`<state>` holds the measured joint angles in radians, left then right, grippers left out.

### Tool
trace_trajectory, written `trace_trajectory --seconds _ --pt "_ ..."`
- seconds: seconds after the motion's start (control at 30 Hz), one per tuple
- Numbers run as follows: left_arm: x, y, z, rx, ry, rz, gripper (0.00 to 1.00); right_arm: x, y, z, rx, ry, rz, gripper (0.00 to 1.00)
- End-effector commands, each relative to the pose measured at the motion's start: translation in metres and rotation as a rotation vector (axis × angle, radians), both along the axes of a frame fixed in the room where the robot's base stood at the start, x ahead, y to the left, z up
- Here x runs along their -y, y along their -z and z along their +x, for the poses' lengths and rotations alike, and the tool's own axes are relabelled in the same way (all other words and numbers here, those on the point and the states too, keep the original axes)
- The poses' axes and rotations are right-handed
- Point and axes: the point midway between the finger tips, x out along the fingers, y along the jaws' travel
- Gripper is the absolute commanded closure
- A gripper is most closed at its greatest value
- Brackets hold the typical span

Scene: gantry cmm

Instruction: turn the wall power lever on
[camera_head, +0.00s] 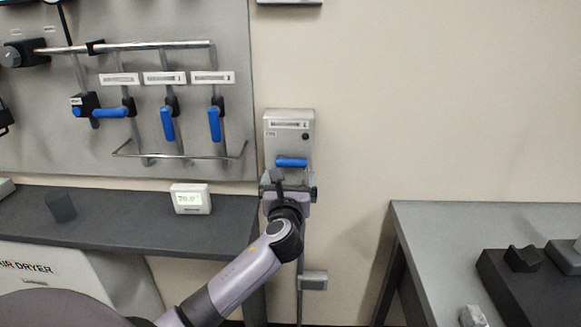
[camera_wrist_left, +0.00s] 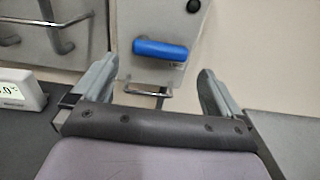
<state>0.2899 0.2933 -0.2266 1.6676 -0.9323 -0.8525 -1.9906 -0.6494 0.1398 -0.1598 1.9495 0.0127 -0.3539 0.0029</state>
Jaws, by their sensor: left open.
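The wall power lever has a blue handle (camera_head: 291,162) on a grey wall box (camera_head: 289,127) to the right of the pipe panel. In the left wrist view the blue handle (camera_wrist_left: 160,49) lies roughly level, pointing right, with a metal bracket below it. My left gripper (camera_head: 287,178) is just below and in front of the handle. In the left wrist view its two fingers (camera_wrist_left: 160,85) are spread wide, with the handle beyond and between them, apart from both. My right gripper does not show.
A pipe panel with several blue valve handles (camera_head: 167,124) hangs at left. Below it a dark shelf (camera_head: 120,215) holds a small white display (camera_head: 190,198). A grey table (camera_head: 420,235) stands at right. The wall between is bare.

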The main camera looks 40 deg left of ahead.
Motion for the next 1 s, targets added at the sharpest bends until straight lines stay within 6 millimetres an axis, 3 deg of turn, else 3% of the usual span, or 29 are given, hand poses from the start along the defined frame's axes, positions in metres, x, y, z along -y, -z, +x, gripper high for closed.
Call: trace_trajectory --seconds 0.4,0.87,0.9,1.0 --pt "-0.026 -0.001 0.042 0.001 0.000 -0.004 0.00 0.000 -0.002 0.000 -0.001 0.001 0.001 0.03" --pt "-0.031 0.000 0.050 0.001 0.002 -0.006 0.00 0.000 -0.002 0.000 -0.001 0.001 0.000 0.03" --pt "-0.031 0.000 0.050 0.001 0.002 -0.006 0.06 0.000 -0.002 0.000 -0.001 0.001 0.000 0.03" --pt "-0.031 0.000 0.050 0.001 0.002 -0.006 0.39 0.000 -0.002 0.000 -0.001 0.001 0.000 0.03"
